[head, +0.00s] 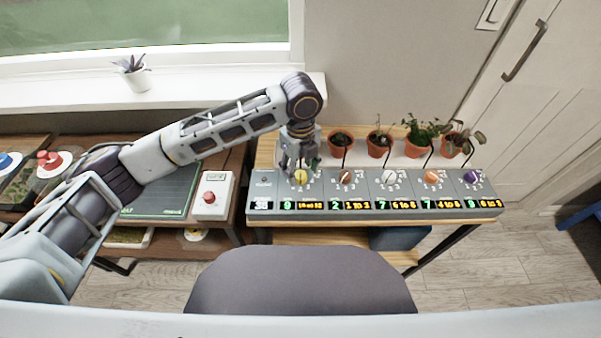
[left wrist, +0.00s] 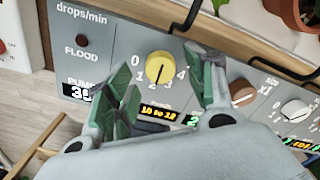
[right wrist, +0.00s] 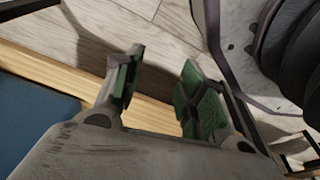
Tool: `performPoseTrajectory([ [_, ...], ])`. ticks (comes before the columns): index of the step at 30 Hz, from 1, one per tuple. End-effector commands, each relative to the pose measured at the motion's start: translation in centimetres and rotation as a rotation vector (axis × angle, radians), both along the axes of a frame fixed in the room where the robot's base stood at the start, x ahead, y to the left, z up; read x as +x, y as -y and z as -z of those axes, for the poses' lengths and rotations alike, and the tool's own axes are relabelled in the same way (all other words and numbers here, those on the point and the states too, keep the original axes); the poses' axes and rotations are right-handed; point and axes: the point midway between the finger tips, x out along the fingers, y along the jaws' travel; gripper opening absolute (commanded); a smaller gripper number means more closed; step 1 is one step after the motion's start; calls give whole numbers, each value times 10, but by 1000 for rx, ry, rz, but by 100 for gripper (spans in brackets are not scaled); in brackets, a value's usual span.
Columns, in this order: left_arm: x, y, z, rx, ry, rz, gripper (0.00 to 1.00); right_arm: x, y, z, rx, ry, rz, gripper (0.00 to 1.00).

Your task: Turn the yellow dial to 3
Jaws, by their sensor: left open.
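The yellow dial (head: 301,177) is the leftmost of a row of dials on the grey control panel (head: 265,190). In the left wrist view the yellow dial (left wrist: 160,67) has a dark line across its face and numbers 0 to 4 around its lower side. The line seems to point down near 2, but I cannot tell exactly. The green display (head: 287,205) below it appears to read 0. My left gripper (head: 298,163) is open, its fingers on either side of the dial with gaps. My right gripper (right wrist: 160,78) is open and empty, and shows only in its wrist view.
Brown (head: 346,177), white (head: 388,177), orange (head: 430,177) and purple (head: 470,176) dials sit to the right. Several potted plants (head: 379,145) stand behind the panel with thin dark tubes. A red-button box (head: 210,197) is to the left.

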Motion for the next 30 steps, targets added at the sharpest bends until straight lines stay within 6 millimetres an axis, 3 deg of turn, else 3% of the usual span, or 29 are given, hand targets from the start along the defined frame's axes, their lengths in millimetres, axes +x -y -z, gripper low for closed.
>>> performPoseTrajectory([
  [6, 0, 0, 17, 0, -1, 0, 55, 3, -3, -9, 1, -7, -2, 40],
  [17, 0, 0, 19, 0, 0, 0, 55, 7, -3, -13, 2, -2, -3, 40],
  [28, 0, 0, 19, 0, 0, 0, 10, 6, -2, -12, 0, -2, -3, 40],
  [30, 0, 0, 19, 0, 0, 0, 7, 6, -2, -12, 0, -2, -3, 40],
])
